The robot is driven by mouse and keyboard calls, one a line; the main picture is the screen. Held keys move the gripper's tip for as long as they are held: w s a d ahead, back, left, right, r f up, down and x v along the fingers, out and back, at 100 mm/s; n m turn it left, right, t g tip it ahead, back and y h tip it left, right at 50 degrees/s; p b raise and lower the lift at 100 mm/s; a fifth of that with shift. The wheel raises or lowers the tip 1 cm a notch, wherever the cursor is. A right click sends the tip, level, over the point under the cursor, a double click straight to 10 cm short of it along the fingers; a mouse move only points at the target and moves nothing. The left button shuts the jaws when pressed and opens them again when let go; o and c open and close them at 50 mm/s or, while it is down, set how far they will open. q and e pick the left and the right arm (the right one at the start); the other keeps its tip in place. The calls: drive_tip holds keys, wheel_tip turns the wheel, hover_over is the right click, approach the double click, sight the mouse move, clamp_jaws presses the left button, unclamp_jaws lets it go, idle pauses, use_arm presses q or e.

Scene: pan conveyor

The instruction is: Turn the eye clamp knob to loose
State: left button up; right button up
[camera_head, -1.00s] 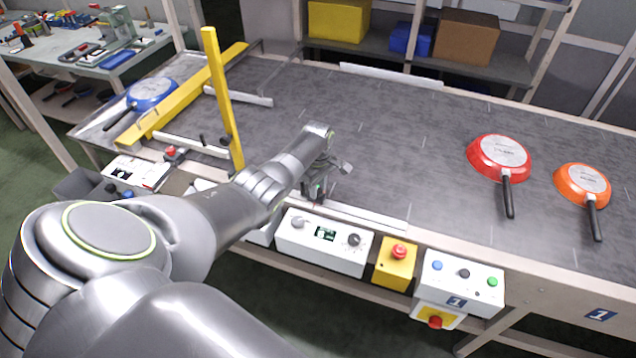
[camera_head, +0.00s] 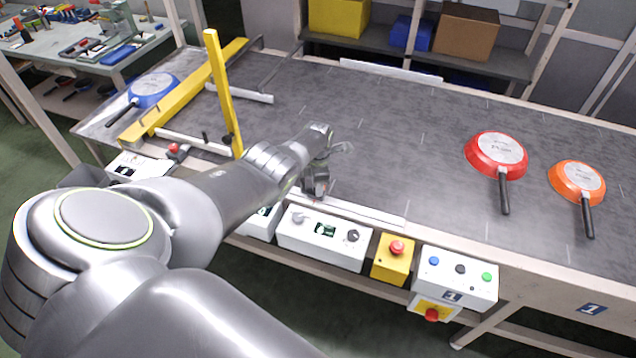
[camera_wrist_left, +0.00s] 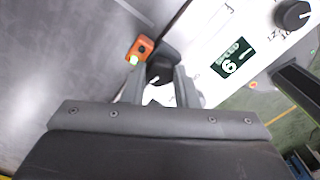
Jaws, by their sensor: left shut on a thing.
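My left gripper (camera_head: 317,188) is at the near edge of the conveyor, above the white control box. In the left wrist view its two fingers (camera_wrist_left: 160,88) are closed around a black knob (camera_wrist_left: 160,70). Beside the knob is a small orange sensor eye (camera_wrist_left: 139,50) with a lit green light. The knob's lettering, if any, cannot be read, and its loose or tight setting cannot be told. In the head view the gripper and wrist hide the knob and eye. My right gripper is not in view.
The white control box (camera_head: 343,251) carries a green display (camera_wrist_left: 232,58) reading 6 and a black dial (camera_wrist_left: 293,14). A yellow box (camera_head: 391,264) with a red button stands beside it. A red pan (camera_head: 487,166) and an orange pan (camera_head: 564,181) lie on the conveyor (camera_head: 400,140).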

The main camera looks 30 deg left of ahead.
use_arm(q)
drive_tip(key=shift+n, duration=1.1)
drive_tip(key=o, duration=1)
wheel_tip(320, 180, up, 6)
drive_tip(key=p, duration=0.5)
drive_tip(key=shift+r+p, duration=0.25)
drive_tip(key=shift+p, duration=0.1)
drive_tip(key=shift+b, duration=0.3)
wheel_tip(320, 180, up, 11)
